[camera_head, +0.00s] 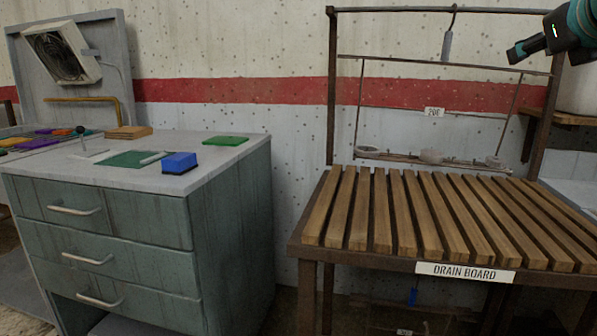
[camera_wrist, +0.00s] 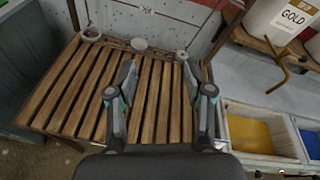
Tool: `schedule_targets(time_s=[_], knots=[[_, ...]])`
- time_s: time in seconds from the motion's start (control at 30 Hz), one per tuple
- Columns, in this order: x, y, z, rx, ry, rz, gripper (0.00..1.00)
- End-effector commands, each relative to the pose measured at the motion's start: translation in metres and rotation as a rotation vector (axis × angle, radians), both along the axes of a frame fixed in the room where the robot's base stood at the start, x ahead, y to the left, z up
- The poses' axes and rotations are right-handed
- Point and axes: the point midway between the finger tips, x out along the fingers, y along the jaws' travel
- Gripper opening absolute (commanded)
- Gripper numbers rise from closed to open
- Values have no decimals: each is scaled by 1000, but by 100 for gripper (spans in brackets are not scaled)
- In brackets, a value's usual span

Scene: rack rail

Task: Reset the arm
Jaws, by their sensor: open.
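My gripper shows in the wrist view (camera_wrist: 158,75) with its two dark fingers spread wide apart and nothing between them. It hangs above the slatted wooden drain board (camera_wrist: 75,90), not touching it as far as I can see. In the head view only a dark and teal part of my arm shows at the upper right corner, in front of the rack. The drain board (camera_head: 430,220) is bare in the head view.
A metal rack frame (camera_head: 332,100) stands behind the drain board, with a hanging grey weight (camera_head: 447,45) and several small round holders. At left, a drawer cabinet (camera_head: 105,235) carries a blue block (camera_head: 180,162). A GOLD bucket (camera_wrist: 285,18) and colour bins (camera_wrist: 250,134) lie right.

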Motion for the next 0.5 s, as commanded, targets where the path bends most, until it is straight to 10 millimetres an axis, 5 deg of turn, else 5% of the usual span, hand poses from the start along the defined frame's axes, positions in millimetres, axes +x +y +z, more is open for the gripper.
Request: schedule_targets(time_s=[0.27, 0.5], knots=[[-1, 45, -66, -317, 189, 170, 51], [-20, 107, -167, -797, 415, 491, 51]])
